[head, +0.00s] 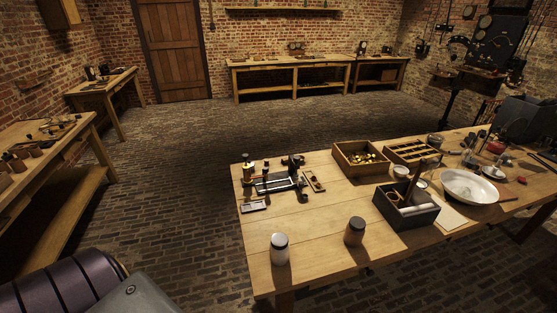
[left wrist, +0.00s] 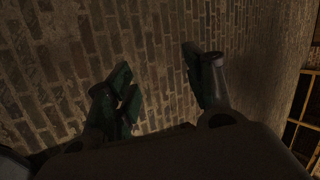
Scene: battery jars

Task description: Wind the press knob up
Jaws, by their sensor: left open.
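A small dark press-like apparatus (head: 275,183) stands on the near wooden table, towards its far left corner. It has a dark base, upright posts and small dark and brass parts. It is too small here to tell which part is the press knob or how high it is wound. My left gripper (left wrist: 158,70) shows only in the left wrist view. Its fingers are apart with nothing between them, over the brick floor and away from the apparatus. My right gripper is in neither view.
The near table (head: 325,245) also holds a white-bodied jar (head: 279,250), a brown jar (head: 355,232), a dark divided box (head: 408,212), a wooden tray (head: 345,162) of brass pieces and a white basin (head: 469,187). Brick floor (head: 190,210) lies clear left of it.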

